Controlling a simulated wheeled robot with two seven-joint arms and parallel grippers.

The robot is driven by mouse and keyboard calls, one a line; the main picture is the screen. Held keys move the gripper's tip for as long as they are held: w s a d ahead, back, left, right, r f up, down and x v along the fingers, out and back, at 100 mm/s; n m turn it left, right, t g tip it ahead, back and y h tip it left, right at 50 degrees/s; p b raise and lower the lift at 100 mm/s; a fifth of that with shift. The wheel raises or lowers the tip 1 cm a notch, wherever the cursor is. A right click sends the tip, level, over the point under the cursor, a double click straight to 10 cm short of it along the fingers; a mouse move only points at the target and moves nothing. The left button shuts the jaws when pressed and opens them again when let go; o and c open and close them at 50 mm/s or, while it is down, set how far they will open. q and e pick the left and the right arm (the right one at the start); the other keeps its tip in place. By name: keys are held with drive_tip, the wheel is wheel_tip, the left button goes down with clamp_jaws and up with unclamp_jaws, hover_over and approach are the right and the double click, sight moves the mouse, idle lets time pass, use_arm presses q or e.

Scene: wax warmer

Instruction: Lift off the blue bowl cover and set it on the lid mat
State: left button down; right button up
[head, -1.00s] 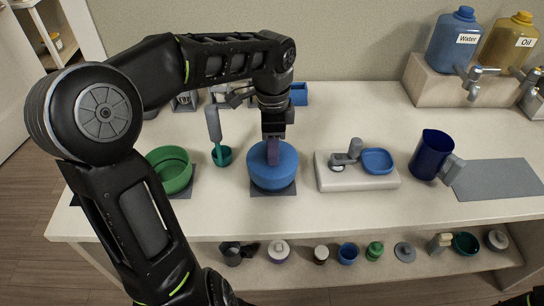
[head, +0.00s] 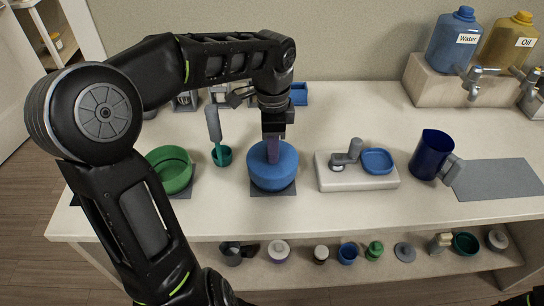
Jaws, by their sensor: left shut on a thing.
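The blue bowl with its blue cover (head: 273,177) stands on a small dark mat (head: 259,191) near the front middle of the table. My left gripper (head: 272,153) points straight down at the middle of the cover and is shut on its purple upright handle. I cannot see a clear gap between the cover and the bowl. A flat grey mat (head: 500,180) lies bare at the right end of the table. My right gripper is not in view.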

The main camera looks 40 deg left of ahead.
use_arm(q)
drive_tip(key=shift+r+p, duration=0.4)
drive_tip(key=shift+r, duration=0.05)
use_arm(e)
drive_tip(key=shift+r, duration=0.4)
